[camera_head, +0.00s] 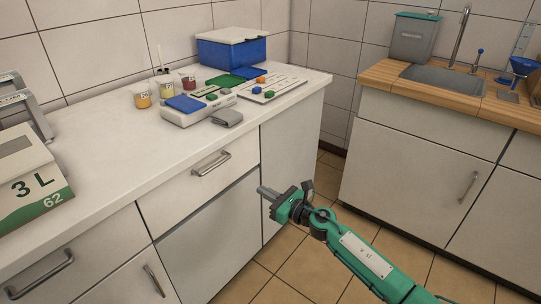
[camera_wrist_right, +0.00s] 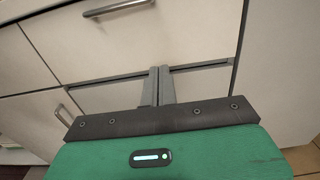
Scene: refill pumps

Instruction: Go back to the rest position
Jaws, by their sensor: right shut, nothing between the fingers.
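My right gripper (camera_head: 268,193) is in front of the white cabinet, below the counter edge, with its green arm coming in from the lower right. Its two grey fingers are together with nothing between them. In the right wrist view the fingers (camera_wrist_right: 159,86) lie side by side, pointing toward the cabinet front. They appear apart from the drawer handle (camera_head: 211,164) in the head view. My left gripper does not show in either view.
The white counter (camera_head: 110,145) holds cups (camera_head: 142,95), a white device with a blue top (camera_head: 185,103), a blue bin (camera_head: 232,50) and a 3 L box (camera_head: 30,180). A sink (camera_head: 445,78) sits in the wooden counter at right. Tiled floor (camera_head: 300,225) lies between the cabinets.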

